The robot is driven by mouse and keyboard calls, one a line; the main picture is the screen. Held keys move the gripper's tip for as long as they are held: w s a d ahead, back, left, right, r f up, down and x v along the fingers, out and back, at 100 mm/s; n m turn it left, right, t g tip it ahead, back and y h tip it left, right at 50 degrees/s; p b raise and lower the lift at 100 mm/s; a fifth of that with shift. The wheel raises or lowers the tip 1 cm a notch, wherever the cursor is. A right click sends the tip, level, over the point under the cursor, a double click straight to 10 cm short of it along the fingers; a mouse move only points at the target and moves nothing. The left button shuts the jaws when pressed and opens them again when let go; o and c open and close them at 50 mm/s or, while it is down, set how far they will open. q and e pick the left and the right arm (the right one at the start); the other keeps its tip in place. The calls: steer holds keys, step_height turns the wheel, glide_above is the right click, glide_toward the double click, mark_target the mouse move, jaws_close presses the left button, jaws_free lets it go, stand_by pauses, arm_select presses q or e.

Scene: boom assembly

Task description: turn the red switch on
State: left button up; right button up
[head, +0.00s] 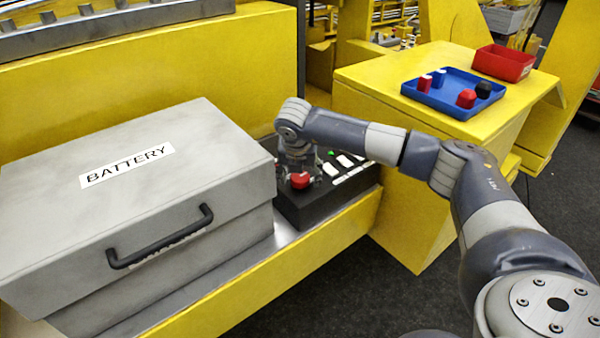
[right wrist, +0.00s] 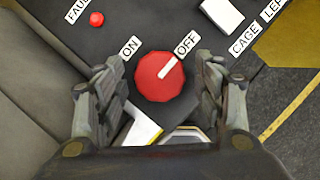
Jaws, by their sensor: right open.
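The red switch (right wrist: 155,82) is a round knob with a white mark on a black control panel (right wrist: 130,30). Its mark points up and right, toward the OFF label (right wrist: 187,43); the ON label (right wrist: 130,47) is at its upper left. The red switch also shows in the head view (head: 300,181), near the panel's front left. My right gripper (right wrist: 158,63) is open, pointing down at the panel, with one finger on each side of the knob and visible gaps between. In the head view my right gripper (head: 299,168) partly hides the panel. My left gripper is not in view.
A grey battery case (head: 230,155) with a black handle stands just left of the panel. A small red light (right wrist: 97,19) and a white switch (right wrist: 222,14) are on the panel. A blue tray (head: 450,105) and a red bin (head: 503,62) sit on a yellow table behind right.

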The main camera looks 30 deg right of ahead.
steer(key=c, duration=1.1)
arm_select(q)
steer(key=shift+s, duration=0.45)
arm_select(e)
steer(key=shift+o, duration=0.2)
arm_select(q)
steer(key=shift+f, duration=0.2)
